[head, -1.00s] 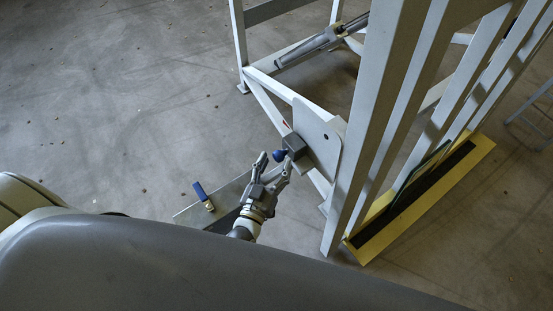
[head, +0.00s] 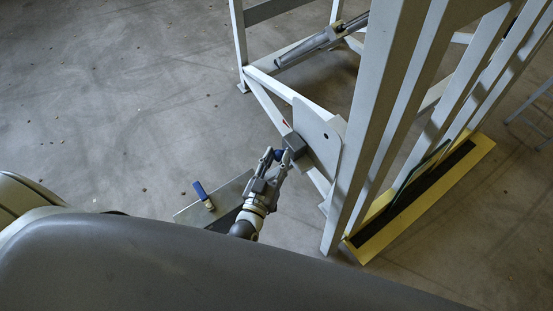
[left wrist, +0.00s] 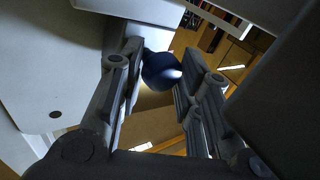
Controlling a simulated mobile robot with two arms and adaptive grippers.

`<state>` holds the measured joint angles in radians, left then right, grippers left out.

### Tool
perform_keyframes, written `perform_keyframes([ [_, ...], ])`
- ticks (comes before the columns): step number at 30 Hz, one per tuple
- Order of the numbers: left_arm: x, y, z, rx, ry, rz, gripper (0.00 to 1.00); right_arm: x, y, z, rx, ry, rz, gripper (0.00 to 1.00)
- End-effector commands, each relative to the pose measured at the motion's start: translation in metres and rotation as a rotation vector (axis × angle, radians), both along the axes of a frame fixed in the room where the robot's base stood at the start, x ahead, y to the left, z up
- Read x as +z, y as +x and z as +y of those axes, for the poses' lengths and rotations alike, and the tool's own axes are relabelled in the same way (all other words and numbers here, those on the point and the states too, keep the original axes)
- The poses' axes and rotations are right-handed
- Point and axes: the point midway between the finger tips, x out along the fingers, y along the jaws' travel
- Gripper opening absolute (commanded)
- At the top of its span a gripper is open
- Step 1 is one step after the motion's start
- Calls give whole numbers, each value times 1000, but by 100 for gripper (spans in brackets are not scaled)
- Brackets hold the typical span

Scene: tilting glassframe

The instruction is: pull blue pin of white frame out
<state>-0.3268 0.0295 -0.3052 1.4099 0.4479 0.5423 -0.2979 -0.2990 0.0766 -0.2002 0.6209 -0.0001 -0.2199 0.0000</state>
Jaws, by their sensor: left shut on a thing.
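The white frame (head: 383,110) stands right of centre in the head view, with a white side plate (head: 322,140) and a small dark block (head: 295,143) on it. The blue pin (head: 279,154) sticks out of that block toward my arm. My left gripper (head: 275,156) is shut on the pin's knob. In the left wrist view the round dark blue knob (left wrist: 161,71) sits between the two fingers of my gripper (left wrist: 163,82), close to the fingertips. The pin's shaft is hidden. My right gripper is not in view.
A blue-handled valve (head: 203,196) stands on a flat metal plate (head: 190,214) left of my left gripper. A yellow ledge (head: 425,205) with a dark strip runs along the frame's foot at right. Open concrete floor lies to the left.

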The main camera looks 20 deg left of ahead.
Motion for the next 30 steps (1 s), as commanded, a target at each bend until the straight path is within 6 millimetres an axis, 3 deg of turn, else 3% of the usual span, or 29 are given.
perform_keyframes([
  [9, 1, -23, 18, 1, 2, 2, 0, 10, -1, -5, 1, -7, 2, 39],
  [16, -1, -24, 19, 3, 1, 1, 0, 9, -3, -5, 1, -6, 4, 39],
  [17, -1, -24, 19, 3, 1, 1, 33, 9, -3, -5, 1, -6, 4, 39],
  [21, -1, -24, 19, 3, 1, 2, 51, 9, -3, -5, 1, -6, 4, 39],
  [30, 0, -23, 18, 1, 0, 0, 54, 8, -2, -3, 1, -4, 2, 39],
])
